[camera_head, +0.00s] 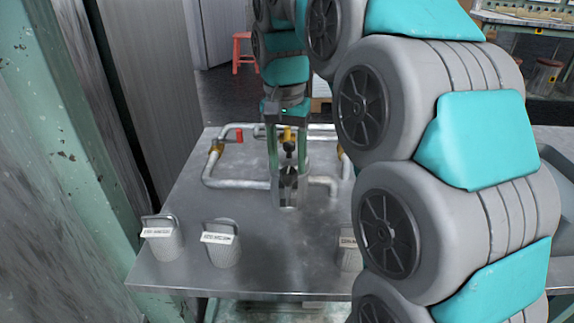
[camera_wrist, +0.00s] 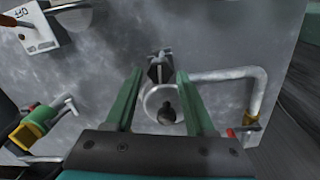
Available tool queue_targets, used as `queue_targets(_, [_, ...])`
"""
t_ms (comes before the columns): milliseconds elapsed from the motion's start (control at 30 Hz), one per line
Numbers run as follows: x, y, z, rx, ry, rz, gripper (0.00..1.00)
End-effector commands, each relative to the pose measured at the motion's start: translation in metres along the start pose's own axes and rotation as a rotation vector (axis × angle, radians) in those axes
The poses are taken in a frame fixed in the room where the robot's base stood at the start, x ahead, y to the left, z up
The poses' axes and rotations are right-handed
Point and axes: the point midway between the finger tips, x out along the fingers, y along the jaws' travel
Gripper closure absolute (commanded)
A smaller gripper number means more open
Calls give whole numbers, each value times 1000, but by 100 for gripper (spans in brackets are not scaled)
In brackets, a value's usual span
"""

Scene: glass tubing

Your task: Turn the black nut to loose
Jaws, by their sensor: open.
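My gripper (camera_head: 290,168) points down over the metal table, its two green fingers apart. In the wrist view, my gripper (camera_wrist: 160,74) has nothing clamped between its fingers. A small rounded black piece, which looks like the black nut (camera_wrist: 166,113), shows between the fingers in front of a pale round fitting (camera_wrist: 151,97). The black nut (camera_head: 289,148) also shows between the fingers in the head view. A dark clamp-like piece (camera_wrist: 160,68) lies near the fingertips; it also shows in the head view (camera_head: 288,184). I cannot tell whether the fingers touch either piece.
Grey tubing (camera_head: 218,183) with yellow fittings and a red handle (camera_head: 239,136) runs around my gripper on the table (camera_head: 190,275). Labelled grey containers (camera_head: 221,244) (camera_head: 162,240) stand at the front edge. A green post (camera_head: 75,150) is at left. My arm hides much of the right.

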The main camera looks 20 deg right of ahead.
Motion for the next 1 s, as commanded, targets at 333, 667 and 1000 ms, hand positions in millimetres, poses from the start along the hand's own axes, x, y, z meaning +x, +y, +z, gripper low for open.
queue_targets(333, [20, 0, 0, -1, -1, 0, 46])
queue_targets(667, [20, -1, 0, 0, 1, -1, 55])
queue_targets(1000, [20, -1, 0, 0, 1, -1, 93])
